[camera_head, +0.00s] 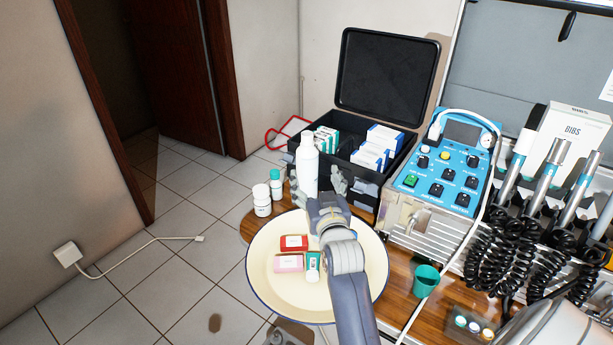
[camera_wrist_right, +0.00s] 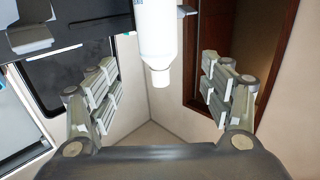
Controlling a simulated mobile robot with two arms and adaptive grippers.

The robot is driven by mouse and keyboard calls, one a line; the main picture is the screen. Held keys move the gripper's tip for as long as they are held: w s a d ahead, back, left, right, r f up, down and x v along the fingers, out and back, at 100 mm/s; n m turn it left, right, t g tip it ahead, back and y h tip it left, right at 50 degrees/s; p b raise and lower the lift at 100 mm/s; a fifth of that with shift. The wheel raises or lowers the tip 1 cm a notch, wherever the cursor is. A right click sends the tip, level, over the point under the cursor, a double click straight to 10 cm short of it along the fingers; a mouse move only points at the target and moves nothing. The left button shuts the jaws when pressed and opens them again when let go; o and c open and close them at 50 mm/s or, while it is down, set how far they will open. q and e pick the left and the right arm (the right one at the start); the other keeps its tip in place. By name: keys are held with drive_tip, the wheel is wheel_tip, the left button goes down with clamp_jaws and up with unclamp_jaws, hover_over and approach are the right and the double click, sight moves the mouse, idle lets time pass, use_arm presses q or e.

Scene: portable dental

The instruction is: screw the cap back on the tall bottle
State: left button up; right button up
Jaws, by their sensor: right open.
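The tall white bottle (camera_head: 308,172) stands upright at the back edge of the table, in front of the black case. In the right wrist view the picture is turned over, and the bottle (camera_wrist_right: 157,30) hangs in from the top edge. Its narrower white end (camera_wrist_right: 160,77) points down there; I cannot tell whether this is a cap or a bare neck. My right gripper (camera_head: 322,183) is open, with its fingers (camera_wrist_right: 160,95) apart on either side of the bottle's line and clear of it. I see no separate loose cap. My left gripper is not in view.
A white jar (camera_head: 262,208) and a small teal-capped bottle (camera_head: 276,185) stand just left of the bottle. A cream tray (camera_head: 262,260) holds small red, pink and green packs. The open black case (camera_head: 365,187), blue control unit (camera_head: 442,178) and teal cup (camera_head: 426,281) are to the right.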

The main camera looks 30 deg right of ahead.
sight(309, 157)
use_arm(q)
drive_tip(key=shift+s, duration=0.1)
use_arm(e)
drive_tip(key=x, duration=0.5)
drive_tip(key=shift+w+d+r, duration=0.1)
drive_tip(key=shift+w, duration=0.05)
drive_tip(key=shift+w+d, duration=0.25)
drive_tip(key=shift+w, duration=0.35)
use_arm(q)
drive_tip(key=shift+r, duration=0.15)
use_arm(e)
drive_tip(key=shift+x, duration=2.6)
drive_tip(key=shift+d+r, duration=0.1)
drive_tip(key=shift+r, duration=0.05)
clamp_jaws()
use_arm(q)
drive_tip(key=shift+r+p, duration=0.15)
drive_tip(key=shift+p, duration=0.15)
use_arm(e)
drive_tip(key=shift+r, duration=0.25)
